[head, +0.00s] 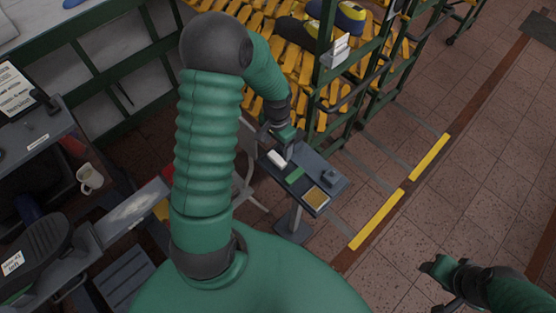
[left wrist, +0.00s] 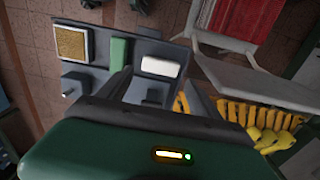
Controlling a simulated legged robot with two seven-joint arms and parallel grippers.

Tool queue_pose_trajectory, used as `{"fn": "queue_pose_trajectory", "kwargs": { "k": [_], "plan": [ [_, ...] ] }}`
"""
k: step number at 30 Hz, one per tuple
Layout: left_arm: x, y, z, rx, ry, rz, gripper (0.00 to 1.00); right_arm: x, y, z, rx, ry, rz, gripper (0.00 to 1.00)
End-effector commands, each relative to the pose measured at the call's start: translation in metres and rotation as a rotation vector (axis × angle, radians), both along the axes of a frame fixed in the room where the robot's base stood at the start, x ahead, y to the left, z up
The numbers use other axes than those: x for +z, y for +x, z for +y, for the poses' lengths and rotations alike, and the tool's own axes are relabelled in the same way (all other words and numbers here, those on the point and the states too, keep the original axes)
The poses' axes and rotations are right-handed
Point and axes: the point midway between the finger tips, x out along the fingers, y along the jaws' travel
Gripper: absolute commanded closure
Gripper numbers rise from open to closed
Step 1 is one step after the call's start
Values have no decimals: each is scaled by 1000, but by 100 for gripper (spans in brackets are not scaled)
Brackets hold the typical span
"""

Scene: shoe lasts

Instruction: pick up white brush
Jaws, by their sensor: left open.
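The white brush (head: 276,158) is a small white block lying on a small dark grey stand (head: 332,189). It also shows in the left wrist view as a rounded white block (left wrist: 160,66). My left gripper (head: 285,148) is over that end of the stand, close to the brush. In the left wrist view my left gripper (left wrist: 158,88) is open and empty, with the brush just beyond the fingertips. My right gripper (head: 449,299) is at the lower right, far from the stand; its finger opening is not clear.
On the stand are a green block (head: 294,174), a yellow-brown framed pad (head: 317,198) and a small dark fixture (head: 329,176). A green rack (head: 325,75) with yellow slats and shoes stands behind. A grey chair (left wrist: 225,67) is beside the stand. Tiled floor on the right is open.

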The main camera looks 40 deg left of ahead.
Motion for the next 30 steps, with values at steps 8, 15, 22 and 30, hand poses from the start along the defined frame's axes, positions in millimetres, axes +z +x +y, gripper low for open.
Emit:
{"fn": "queue_pose_trajectory", "kwargs": {
  "k": [8, 15, 22, 30],
  "plan": [
    [-40, -1, 1, 0, -2, 1, 26, 1, 0, 0, 0, 0, 0, 52],
    [-80, 0, 1, -1, -2, 0, 26, 6, 0, 0, 0, 0, 0, 52],
    [-87, 1, 0, -1, -3, 0, 26, 6, 0, 0, -1, 0, 0, 52],
    [-88, 0, -2, -2, -7, 4, 53, 5, 0, 0, -1, 0, 0, 52]
  ]
}}
